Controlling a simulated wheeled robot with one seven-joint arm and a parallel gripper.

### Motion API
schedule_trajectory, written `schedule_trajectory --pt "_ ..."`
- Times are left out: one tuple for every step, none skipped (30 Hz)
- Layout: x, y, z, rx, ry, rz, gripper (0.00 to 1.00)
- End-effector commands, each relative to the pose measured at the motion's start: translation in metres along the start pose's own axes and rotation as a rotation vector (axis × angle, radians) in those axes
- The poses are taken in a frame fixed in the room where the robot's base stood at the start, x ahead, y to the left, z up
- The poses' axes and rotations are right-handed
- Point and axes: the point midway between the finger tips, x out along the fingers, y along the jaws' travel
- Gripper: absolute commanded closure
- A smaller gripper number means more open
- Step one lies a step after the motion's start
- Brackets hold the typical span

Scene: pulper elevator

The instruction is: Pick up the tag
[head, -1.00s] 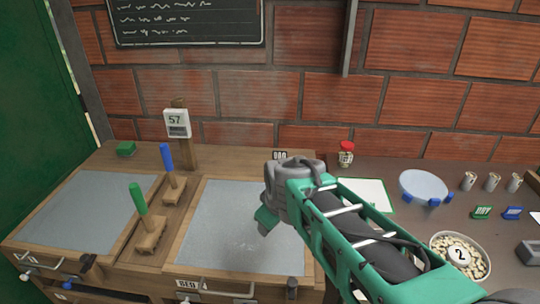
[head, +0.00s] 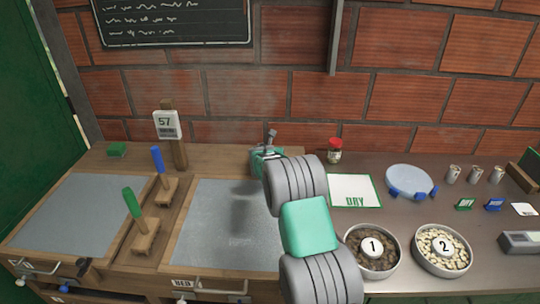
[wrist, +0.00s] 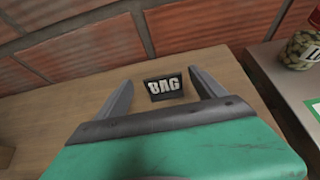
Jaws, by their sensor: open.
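A small dark tag with white letters "BAG" (wrist: 164,88) stands on the wooden bench top in the wrist view, close to the brick wall. My gripper (wrist: 160,80) is open, with one finger on each side of the tag. The fingers look apart from it, and nothing is held. In the head view my gripper (head: 270,140) is at the back edge of the bench, and it hides the BAG tag there. A green tag (head: 465,204) and a blue tag (head: 494,205) stand on the dark table at the right.
A jar with a red lid (head: 334,151) stands right of my gripper. A white DRY card (head: 355,191), a blue-footed bowl (head: 410,182), bowl 1 (head: 350,262) and bowl 2 (head: 468,262) are further right. Green and blue handles (head: 131,203) rise at the left. The brick wall is close behind.

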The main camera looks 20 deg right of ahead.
Motion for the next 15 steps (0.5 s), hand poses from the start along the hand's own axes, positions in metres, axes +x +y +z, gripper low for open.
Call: schedule_trajectory --pt "0.004 0.000 0.001 0.001 -0.001 0.000 0.20" --pt "0.006 -0.001 0.001 0.001 0.000 0.000 0.20" --pt "0.009 -0.001 0.001 0.001 0.001 -0.001 0.20" --pt "0.013 -0.002 0.002 0.001 0.001 -0.001 0.20" --pt "0.017 -0.003 0.002 0.002 0.001 -0.001 0.20" --pt "0.023 -0.004 0.003 0.002 0.001 -0.002 0.20" --pt "0.027 -0.004 0.003 0.002 0.002 -0.002 0.20" --pt "0.032 -0.005 0.003 0.002 0.003 -0.002 0.20" --pt "0.038 -0.005 0.002 0.002 0.002 -0.002 0.20" --pt "0.042 -0.004 0.002 0.002 0.002 -0.001 0.20" --pt "0.045 -0.004 0.002 0.003 0.001 -0.001 0.20" --pt "0.049 -0.004 0.002 0.003 0.002 0.000 0.20" --pt "0.051 -0.004 0.002 0.003 0.001 0.000 0.20" --pt "0.053 -0.004 0.002 0.003 0.002 0.000 0.20" --pt "0.054 -0.003 0.002 0.003 0.001 0.000 0.20"
